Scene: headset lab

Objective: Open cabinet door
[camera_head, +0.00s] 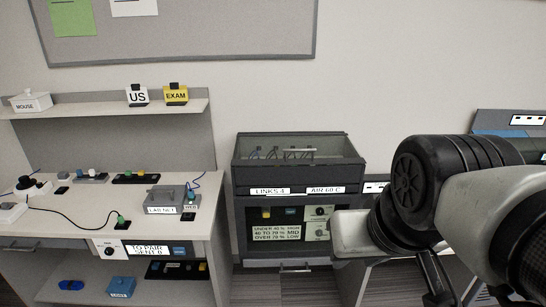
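A dark grey cabinet unit (240,218) stands against the wall in the middle of the head view. Below is a recess with dials and a sign about percentages. My arm fills the right side and covers part of the unit's right end. Dark slim parts at its lower end, perhaps my gripper (436,278), run towards the bottom edge. Their opening and any contact cannot be made out.
A pale workbench (75,215) on the left holds cables, switches and a grey "LAB NET" box (165,198). Another bar handle (22,247) is on its front. A shelf (75,109) carries small labelled blocks. Striped floor (310,290) shows below the cabinet.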

